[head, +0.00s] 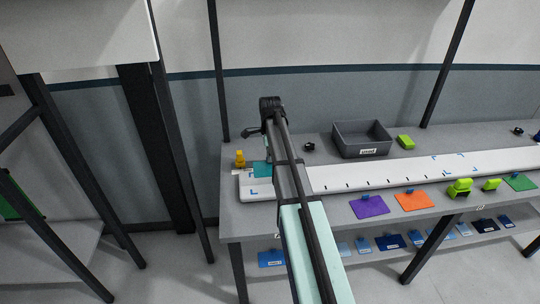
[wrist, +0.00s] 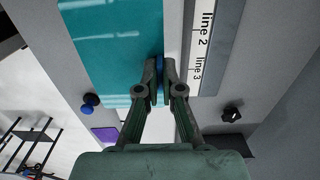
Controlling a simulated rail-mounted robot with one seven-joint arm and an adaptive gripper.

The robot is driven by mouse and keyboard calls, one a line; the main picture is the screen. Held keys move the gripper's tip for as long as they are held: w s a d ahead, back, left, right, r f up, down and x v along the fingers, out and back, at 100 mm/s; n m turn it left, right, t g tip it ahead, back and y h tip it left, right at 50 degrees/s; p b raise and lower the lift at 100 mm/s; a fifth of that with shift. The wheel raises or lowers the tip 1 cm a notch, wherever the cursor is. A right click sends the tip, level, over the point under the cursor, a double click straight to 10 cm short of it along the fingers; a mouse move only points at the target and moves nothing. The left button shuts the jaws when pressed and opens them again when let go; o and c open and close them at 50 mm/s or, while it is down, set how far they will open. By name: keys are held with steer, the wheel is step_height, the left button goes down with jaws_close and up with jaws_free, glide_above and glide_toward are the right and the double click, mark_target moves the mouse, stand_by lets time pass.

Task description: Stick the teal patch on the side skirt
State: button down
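The teal patch (wrist: 115,50) fills the upper left of the wrist view, close to the camera. A small blue tab (wrist: 159,64) shows at its right edge, between my fingertips. My gripper (wrist: 160,82) is nearly closed, shut on this tab and holding the patch. In the head view the teal patch (head: 262,169) is at the left end of the long white side skirt (head: 385,172), partly hidden by my arm. I cannot tell whether it touches the skirt. The skirt carries blue corner marks and black ticks. Printed line labels (wrist: 203,40) show beside the patch in the wrist view.
A grey bin (head: 361,140) and a green block (head: 406,142) stand behind the skirt. Purple (head: 369,207), orange (head: 414,201) and green (head: 520,181) patches lie along the front, with lime tools (head: 460,188) between. A yellow object (head: 240,159) stands at the left end. Blue cards lie on the lower shelf.

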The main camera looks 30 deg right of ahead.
steer(key=shift+f+b, duration=1.5)
steer(key=shift+f, duration=1.5)
steer(key=shift+f, duration=0.7)
steer(key=c, duration=1.2)
jaws_free()
steer(key=shift+c, duration=0.2)
step_height(320, 180, up, 12)
steer(key=shift+r, duration=0.1)
